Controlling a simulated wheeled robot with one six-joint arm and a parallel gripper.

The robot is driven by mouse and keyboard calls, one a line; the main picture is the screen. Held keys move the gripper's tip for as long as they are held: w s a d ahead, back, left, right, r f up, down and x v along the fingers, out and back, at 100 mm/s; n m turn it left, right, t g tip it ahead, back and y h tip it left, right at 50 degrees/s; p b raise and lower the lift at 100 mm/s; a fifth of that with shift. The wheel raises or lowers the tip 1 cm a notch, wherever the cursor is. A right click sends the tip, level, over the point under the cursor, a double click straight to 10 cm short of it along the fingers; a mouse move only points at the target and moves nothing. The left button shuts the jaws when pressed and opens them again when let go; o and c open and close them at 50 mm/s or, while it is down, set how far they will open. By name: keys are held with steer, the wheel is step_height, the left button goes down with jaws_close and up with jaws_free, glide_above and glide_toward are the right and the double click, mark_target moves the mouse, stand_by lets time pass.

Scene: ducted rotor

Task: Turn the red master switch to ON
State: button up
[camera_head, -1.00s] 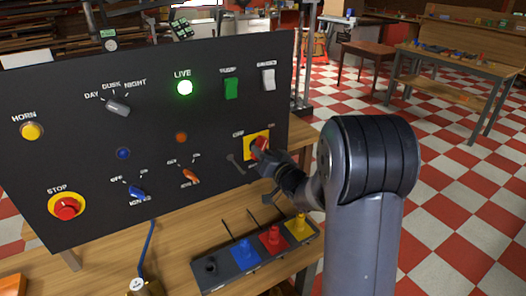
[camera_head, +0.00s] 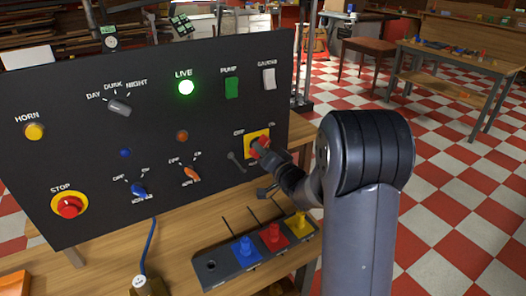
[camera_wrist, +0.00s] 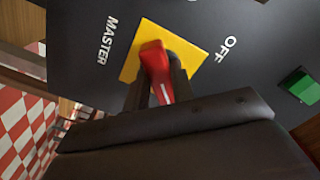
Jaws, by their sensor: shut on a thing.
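The red master switch (camera_wrist: 157,70) sits on a yellow square plate (camera_wrist: 140,50) on the black panel. In the wrist view its red handle stands between my gripper's fingers (camera_wrist: 165,85), which are shut on it. The label OFF reads to one side of the plate and MASTER to another; the ON mark is hard to read. In the head view the yellow plate (camera_head: 262,136) shows at the panel's lower right. My gripper (camera_head: 264,152) reaches it from the right and covers part of the switch. The green LIVE lamp (camera_head: 186,87) is lit.
The black panel (camera_head: 90,100) also bears a green pump switch (camera_head: 231,88), a grey gauges switch (camera_head: 268,79), an orange knob (camera_head: 191,175), a blue knob (camera_head: 139,191) and a red stop button (camera_head: 69,206). A rack (camera_head: 225,270) with coloured pieces lies on the bench below.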

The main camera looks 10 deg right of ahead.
steer(key=o, duration=1)
steer(key=b+v, duration=0.1)
steer(key=v, duration=1)
steer(key=shift+b, duration=0.35)
steer(key=shift+w, duration=0.2)
steer(key=p+x, duration=0.1)
steer(key=x, duration=0.9)
steer(key=shift+w+a+p, duration=0.15)
steer(key=shift+w+p, duration=0.15)
steer(key=shift+s, duration=0.15)
